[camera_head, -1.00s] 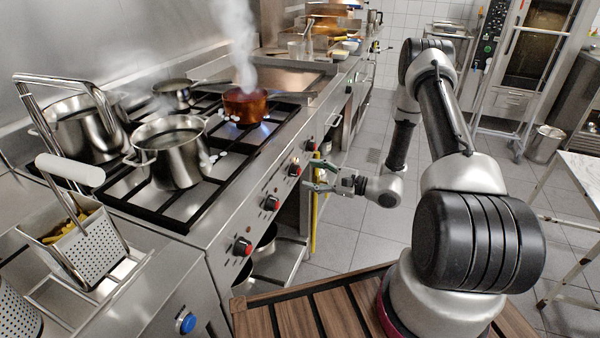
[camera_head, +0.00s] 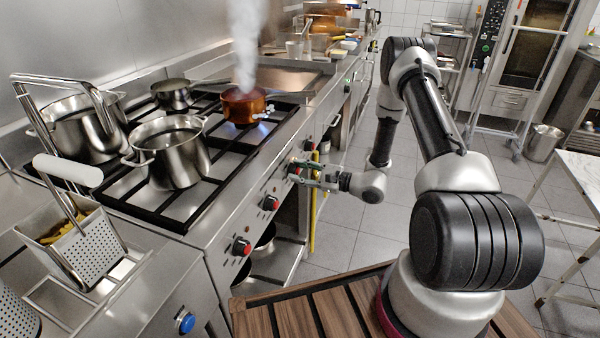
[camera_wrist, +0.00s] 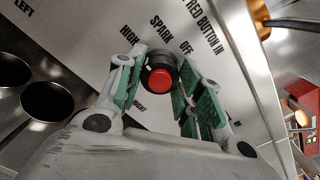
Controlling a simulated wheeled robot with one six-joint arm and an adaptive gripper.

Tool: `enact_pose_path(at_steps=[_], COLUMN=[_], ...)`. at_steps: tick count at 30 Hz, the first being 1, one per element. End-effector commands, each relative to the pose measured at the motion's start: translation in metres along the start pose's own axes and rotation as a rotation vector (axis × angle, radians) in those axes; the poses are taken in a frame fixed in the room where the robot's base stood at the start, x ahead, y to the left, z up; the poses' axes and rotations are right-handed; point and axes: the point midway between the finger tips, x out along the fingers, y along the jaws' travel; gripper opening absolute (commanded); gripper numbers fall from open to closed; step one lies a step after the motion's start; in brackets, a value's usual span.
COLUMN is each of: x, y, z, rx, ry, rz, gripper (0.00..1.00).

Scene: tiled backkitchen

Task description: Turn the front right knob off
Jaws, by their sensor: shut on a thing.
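The knob held by my gripper is black with a red button in its middle, and it shows in the wrist view (camera_wrist: 160,76). Printed words around it include HIGH, SPARK and OFF. My gripper (camera_wrist: 160,82) is shut on this knob, one green-padded finger on each side. In the head view my gripper (camera_head: 298,171) reaches from the right to the stove's front panel (camera_head: 222,240) and mostly hides the knob. Two other red-centred knobs, a nearer one (camera_head: 242,247) and a middle one (camera_head: 270,203), are in plain view. I cannot tell the held knob's setting.
A steaming copper pot (camera_head: 243,106) stands on a burner with a blue flame showing beside it. A steel pot (camera_head: 172,156) stands nearer on the grates. A yellow upright bar (camera_head: 313,215) is just right of the panel. The tiled floor (camera_head: 345,225) is clear.

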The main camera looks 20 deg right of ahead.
Motion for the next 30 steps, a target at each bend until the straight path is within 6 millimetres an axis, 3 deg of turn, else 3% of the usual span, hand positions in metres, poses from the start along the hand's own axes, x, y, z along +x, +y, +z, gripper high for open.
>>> enact_pose_path(at_steps=[11, 30], x=[-0.0003, -0.0004], y=[0.0002, -0.0003], z=[0.0002, -0.0001], rx=[0.105, 0.678], ry=[0.0, 0.0], rz=[0.001, 0.001], gripper=[0.12, 0.12])
